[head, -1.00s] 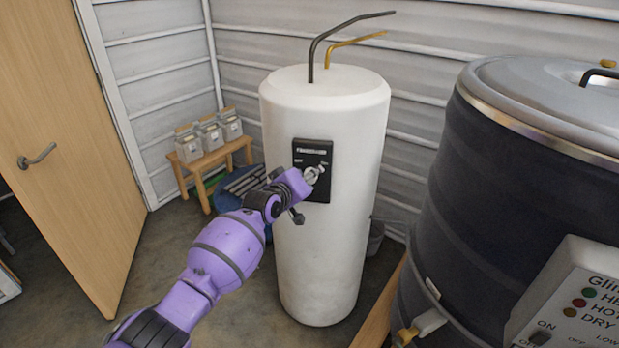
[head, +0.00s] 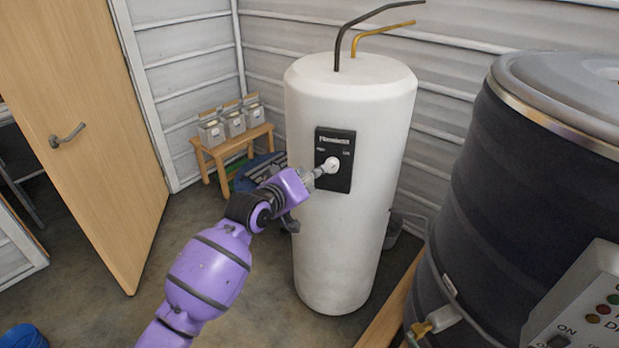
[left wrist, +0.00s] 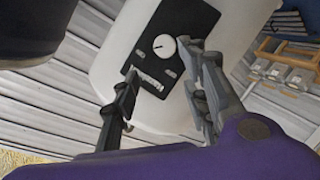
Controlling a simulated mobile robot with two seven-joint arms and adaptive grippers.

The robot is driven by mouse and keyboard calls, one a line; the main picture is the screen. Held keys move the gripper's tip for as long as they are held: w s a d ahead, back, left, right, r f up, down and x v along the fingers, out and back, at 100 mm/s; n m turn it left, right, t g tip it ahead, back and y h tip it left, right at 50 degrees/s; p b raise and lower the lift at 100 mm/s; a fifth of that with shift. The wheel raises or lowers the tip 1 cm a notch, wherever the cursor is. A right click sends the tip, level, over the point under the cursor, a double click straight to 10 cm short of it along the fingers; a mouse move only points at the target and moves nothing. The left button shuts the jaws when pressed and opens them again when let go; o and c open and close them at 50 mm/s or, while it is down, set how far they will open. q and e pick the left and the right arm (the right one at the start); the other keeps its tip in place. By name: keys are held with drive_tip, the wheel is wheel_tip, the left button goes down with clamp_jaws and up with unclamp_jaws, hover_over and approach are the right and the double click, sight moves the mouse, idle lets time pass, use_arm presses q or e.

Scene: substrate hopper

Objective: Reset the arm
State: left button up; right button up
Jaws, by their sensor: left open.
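My left arm, purple, reaches in from the bottom of the head view. Its gripper (head: 318,172) is in front of the black control panel (head: 341,143) on the white cylindrical tank (head: 350,240). A round white dial (head: 332,165) sits on the panel, just beyond the fingertips. In the left wrist view the gripper (left wrist: 166,90) is open and empty. My right gripper is in neither view.
A large dark drum (head: 520,180) with a control box (head: 580,305) stands at the right. A wooden door (head: 90,120) stands at the left. A small wooden bench (head: 232,140) with several containers is behind the arm. Floor is open between door and tank.

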use_arm(q)
drive_tip(key=shift+s+a+r, duration=0.15)
drive_tip(key=shift+s+a, duration=0.05)
drive_tip(key=shift+s, duration=0.1)
